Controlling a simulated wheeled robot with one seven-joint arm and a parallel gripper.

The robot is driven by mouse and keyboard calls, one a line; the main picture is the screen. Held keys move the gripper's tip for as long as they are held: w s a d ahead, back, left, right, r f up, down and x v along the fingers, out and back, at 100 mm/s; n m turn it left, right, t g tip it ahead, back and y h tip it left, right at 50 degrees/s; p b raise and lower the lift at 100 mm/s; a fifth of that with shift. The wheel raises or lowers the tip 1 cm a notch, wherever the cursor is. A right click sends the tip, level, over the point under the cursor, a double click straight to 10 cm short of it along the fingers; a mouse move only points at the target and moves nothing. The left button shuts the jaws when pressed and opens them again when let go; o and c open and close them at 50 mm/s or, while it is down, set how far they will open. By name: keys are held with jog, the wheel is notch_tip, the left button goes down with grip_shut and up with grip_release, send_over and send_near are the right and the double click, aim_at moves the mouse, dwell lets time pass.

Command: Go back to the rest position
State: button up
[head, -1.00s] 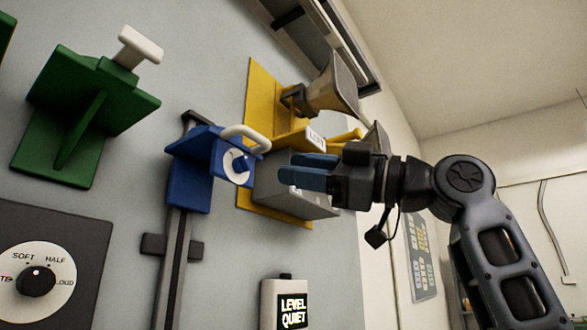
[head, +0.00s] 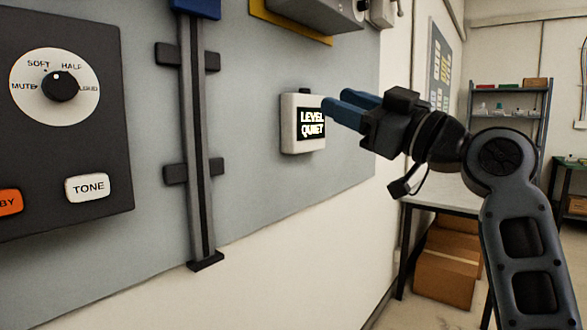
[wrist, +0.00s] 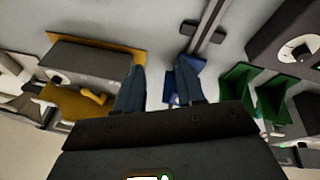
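My gripper (head: 335,103) has two blue fingers and is empty. In the head view it points left in front of the wall panel, its tips overlapping the right edge of the white LEVEL QUIET display box (head: 289,142); I cannot tell the gap in depth. In the wrist view the fingers of my gripper (wrist: 160,68) stand apart with nothing between them. Beyond them, the blue part (wrist: 169,88) on the rail is partly hidden by a finger. The yellow part (wrist: 75,104) is to their left and the green bracket (wrist: 235,86) to their right.
A dark dial panel (head: 105,140) is at the left, and a grey vertical rail (head: 198,130) runs beside it. A table (head: 440,197) with cardboard boxes (head: 446,270) below and a shelf (head: 507,86) stand at the back right. Open room lies right of the panel.

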notch_tip(320, 180, down, 13)
jog(key=d+m+t+h, duration=0.3)
jog(key=m+h, duration=0.1)
jog(key=m, duration=0.1)
jog(key=s+d+f+m+h+p, duration=0.1)
jog(key=s+d+f+m+h, duration=0.25)
jog(key=s+f, duration=0.55)
jog(key=s+d+f+m+h+p, duration=0.15)
jog(key=s+f+m+h, duration=0.35)
jog(key=f, duration=0.8)
jog(key=s+d+f+m+g+h, duration=0.1)
jog(key=s+d+f+h, duration=0.15)
jog(key=s, duration=0.75)
jog(key=s+d+f+h, duration=0.15)
jog(key=s+f, duration=0.25)
jog(key=s, duration=0.6)
jog(key=s+r+g, duration=0.1)
jog(key=s+r, duration=0.1)
jog(key=s, duration=0.6)
jog(key=s+d+r+p, duration=0.1)
jog(key=s+r, duration=0.1)
jog(key=s, duration=0.6)
jog(key=shift+d+n+g+p, duration=0.2)
jog(key=shift+n+g+p, duration=0.1)
jog(key=shift+n+g, duration=0.1)
